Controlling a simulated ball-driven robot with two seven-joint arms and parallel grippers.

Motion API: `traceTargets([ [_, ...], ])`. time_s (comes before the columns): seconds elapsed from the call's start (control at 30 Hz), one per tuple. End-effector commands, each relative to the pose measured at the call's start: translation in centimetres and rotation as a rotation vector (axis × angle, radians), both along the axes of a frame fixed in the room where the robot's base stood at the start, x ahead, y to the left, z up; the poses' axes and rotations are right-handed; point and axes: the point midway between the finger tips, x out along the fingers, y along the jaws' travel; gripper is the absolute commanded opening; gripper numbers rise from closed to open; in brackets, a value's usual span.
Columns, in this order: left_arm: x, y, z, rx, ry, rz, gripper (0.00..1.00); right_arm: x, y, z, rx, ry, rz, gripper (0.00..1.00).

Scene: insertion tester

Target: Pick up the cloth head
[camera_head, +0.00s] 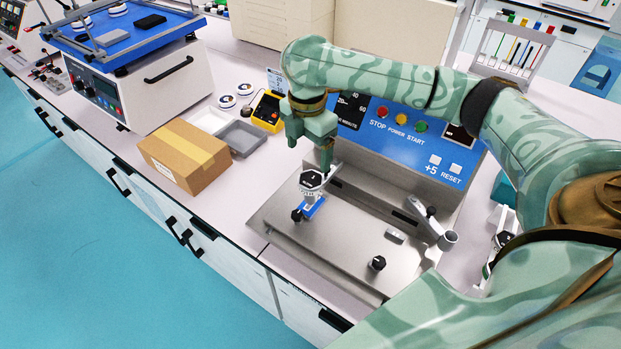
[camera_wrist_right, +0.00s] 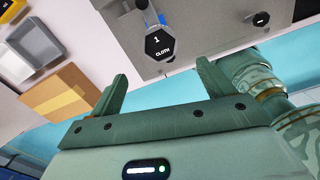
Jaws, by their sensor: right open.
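The cloth head (camera_head: 312,181) has a black hexagonal top over a silver body with a blue part at its foot. It stands on the steel plate of the tester (camera_head: 350,240). In the right wrist view its top (camera_wrist_right: 160,47) reads "1 CLOTH". My right gripper (camera_head: 322,160) is just above and behind the head in the head view. In the wrist view the two open fingers (camera_wrist_right: 162,70) point toward the head, one to each side, with nothing between them. I cannot tell the exact gap. My left gripper is not in view.
A blue control panel (camera_head: 425,140) rises behind the plate. A silver clamp arm (camera_head: 436,230) and a black knob (camera_head: 377,263) stand to the right. A cardboard box (camera_head: 185,156), grey trays (camera_head: 242,138) and a yellow device (camera_head: 268,110) are to the left.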

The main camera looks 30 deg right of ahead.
Motion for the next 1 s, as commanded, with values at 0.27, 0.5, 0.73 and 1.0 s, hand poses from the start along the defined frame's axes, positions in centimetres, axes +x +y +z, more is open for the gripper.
traceTargets([
  [0.27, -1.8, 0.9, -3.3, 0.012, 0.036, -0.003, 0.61, 0.0, 0.0, -7.1, 0.001, 0.004, 0.001, 0.81],
  [0.5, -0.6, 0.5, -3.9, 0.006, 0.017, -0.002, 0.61, 0.0, -0.1, -8.7, 0.001, 0.001, 0.000, 0.81],
  [0.73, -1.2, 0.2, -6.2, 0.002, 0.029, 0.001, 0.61, -0.1, -0.6, -12.4, 0.001, 0.005, -0.001, 0.81],
  [1.0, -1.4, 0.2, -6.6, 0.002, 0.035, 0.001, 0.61, -0.1, -0.6, -13.5, -0.001, -0.001, 0.002, 0.81],
])
